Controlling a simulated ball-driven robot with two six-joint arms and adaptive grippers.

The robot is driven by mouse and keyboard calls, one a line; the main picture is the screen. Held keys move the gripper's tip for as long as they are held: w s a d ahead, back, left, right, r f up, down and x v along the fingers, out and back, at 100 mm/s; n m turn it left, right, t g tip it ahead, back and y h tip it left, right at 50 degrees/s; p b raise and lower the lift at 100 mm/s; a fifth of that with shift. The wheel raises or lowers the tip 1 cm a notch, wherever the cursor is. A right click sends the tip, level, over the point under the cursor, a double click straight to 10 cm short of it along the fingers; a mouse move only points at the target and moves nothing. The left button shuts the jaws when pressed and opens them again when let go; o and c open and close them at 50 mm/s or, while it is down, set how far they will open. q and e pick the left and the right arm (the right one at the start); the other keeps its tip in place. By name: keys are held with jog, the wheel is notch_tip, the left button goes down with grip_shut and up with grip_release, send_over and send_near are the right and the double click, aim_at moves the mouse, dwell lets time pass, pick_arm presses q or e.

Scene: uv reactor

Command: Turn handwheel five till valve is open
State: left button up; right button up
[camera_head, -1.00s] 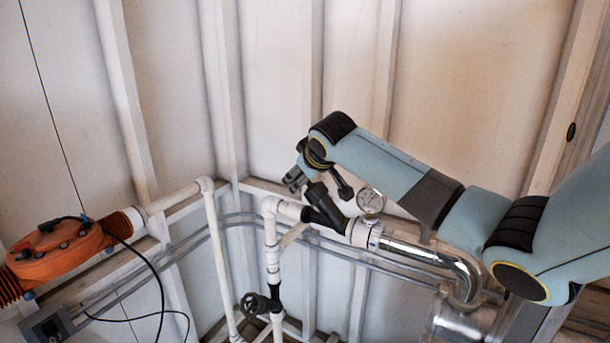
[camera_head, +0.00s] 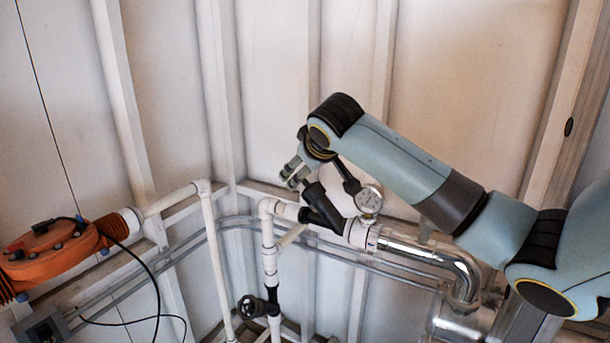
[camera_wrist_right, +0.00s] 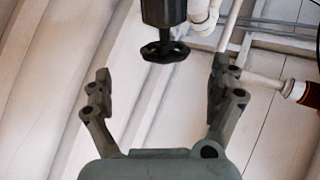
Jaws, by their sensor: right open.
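In the right wrist view a black handwheel (camera_wrist_right: 164,51) hangs on a dark valve body (camera_wrist_right: 163,12). It is ahead of and between the open fingers of my right gripper (camera_wrist_right: 162,72), with a gap to each finger. In the head view the black angled valve (camera_head: 322,207) sits on the white pipe, and my right gripper (camera_head: 292,173) is just above its upper end. The handwheel there is mostly hidden. A second black handwheel (camera_head: 252,306) is on the lower vertical pipe. I see no number on either wheel. My left gripper is out of view.
A pressure gauge (camera_head: 368,200) stands close to my right arm, above a chrome pipe (camera_head: 425,254). An orange unit (camera_head: 50,252) with cables is at the left. White pipes (camera_head: 212,235) and grey conduits run along the ribbed wall.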

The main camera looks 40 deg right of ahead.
jog(key=w+a+f+m+g+h+b, duration=0.1)
jog(key=w+a+f+m+h+b, duration=0.15)
jog(key=f+h+b, duration=0.45)
jog(key=a+r+m+g+h+b, duration=0.25)
jog(key=a+r+b, duration=0.2)
jog(key=b, duration=0.25)
jog(key=shift+y, duration=0.35)
jog(key=p+x, duration=0.1)
jog(key=x, duration=0.8)
jog(key=shift+d+r, duration=0.15)
jog(key=shift+d, duration=0.1)
jog(key=shift+w+d+f, duration=0.15)
jog(key=shift+d+f, duration=0.1)
jog(key=shift+d, duration=0.3)
